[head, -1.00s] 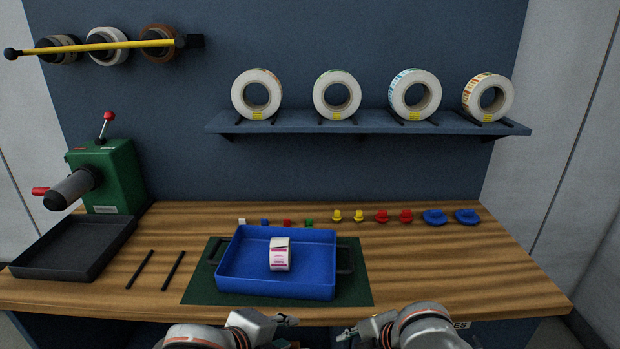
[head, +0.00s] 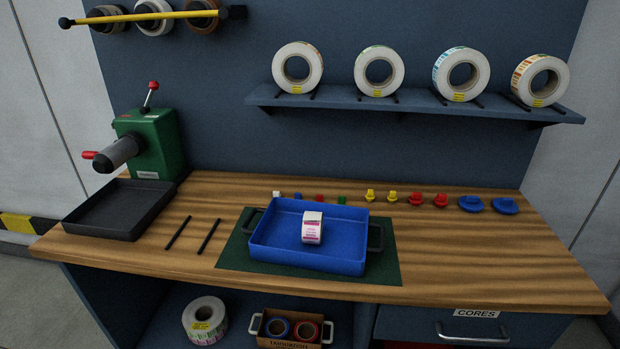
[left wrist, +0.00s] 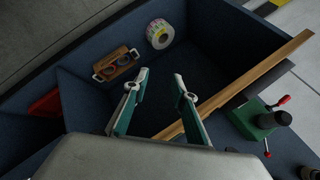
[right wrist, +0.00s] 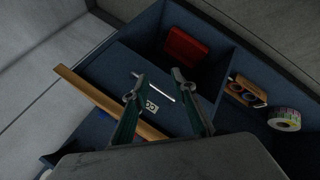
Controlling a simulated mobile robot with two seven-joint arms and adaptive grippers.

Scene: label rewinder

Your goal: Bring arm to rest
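My left gripper (left wrist: 158,84) is open and empty in the left wrist view, in front of the bench's lower shelf. My right gripper (right wrist: 158,82) is open and empty in the right wrist view, in front of the bench's drawer (right wrist: 132,92). Neither gripper shows in the head view now. A small white label roll with pink print (head: 312,228) stands in the blue tray (head: 280,253), which sits on a dark green mat (head: 232,254) on the wooden bench (head: 450,270).
A green rewinder (head: 160,140) and black tray (head: 110,222) stand at left. Several large rolls sit on the wall shelf (head: 420,104). Below the bench are a label roll (head: 204,320), a wooden box (head: 272,341) and a drawer handle (head: 470,338).

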